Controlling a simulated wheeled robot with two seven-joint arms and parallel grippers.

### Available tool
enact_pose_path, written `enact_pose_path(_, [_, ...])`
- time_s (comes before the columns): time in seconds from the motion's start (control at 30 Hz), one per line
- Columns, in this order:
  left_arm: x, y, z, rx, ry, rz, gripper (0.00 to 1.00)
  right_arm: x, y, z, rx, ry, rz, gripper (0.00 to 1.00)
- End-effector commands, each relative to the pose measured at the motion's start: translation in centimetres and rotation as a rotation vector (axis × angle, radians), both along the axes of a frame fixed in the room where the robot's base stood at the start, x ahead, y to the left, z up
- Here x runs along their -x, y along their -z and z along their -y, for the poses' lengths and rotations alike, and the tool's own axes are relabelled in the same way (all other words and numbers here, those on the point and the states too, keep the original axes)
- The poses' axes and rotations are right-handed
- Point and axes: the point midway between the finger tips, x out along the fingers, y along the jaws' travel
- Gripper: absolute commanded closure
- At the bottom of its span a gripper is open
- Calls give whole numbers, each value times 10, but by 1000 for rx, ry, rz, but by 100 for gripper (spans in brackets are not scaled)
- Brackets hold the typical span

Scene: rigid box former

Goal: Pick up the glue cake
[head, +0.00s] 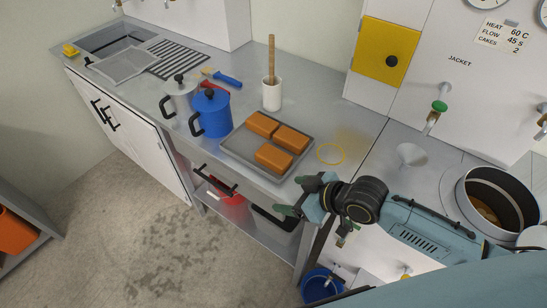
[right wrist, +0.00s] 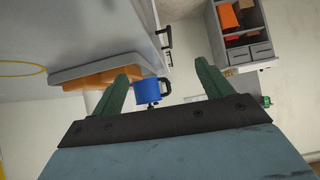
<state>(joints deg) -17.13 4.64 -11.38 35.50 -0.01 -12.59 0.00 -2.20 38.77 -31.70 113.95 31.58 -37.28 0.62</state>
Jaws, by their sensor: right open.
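Three orange-brown glue cakes lie on a grey tray (head: 231,151) on the metal counter: a back-left cake (head: 262,124), a right cake (head: 292,139) and a front cake (head: 273,158). My right gripper (head: 293,196) is open and empty, to the right of and in front of the tray, at the counter's front edge. In the right wrist view its two green fingers (right wrist: 165,90) are spread apart. Part of an orange cake (right wrist: 95,82) and the tray (right wrist: 95,70) show beyond the left finger there. My left gripper is not in view.
A blue pot (head: 211,114), a grey pot (head: 179,98) and a white holder (head: 271,95) with a wooden handle stand behind and left of the tray. A yellow ring (head: 331,154) lies right of the tray.

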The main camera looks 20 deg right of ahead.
Motion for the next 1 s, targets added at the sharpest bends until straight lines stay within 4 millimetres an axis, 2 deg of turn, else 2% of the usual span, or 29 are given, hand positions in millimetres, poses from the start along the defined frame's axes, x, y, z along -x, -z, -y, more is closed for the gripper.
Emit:
enact_pose_path(0.03, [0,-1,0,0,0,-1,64,-16,-6,15,-5,-13,36,22])
enact_pose_path(0.1, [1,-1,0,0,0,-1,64,-33,-15,30,-31,-15,75,22])
enact_pose_path(0.23, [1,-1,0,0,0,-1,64,-52,-27,55,-66,-1,121,22])
enact_pose_path(0.33, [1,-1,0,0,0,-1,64,-61,-31,63,-81,10,138,22])
enact_pose_path(0.43, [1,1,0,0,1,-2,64,-72,-27,59,-88,15,145,22])
enact_pose_path(0.7, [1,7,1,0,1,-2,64,-107,-2,30,-87,13,144,22])
enact_pose_path(1.0, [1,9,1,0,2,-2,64,-123,9,17,-86,13,144,22])
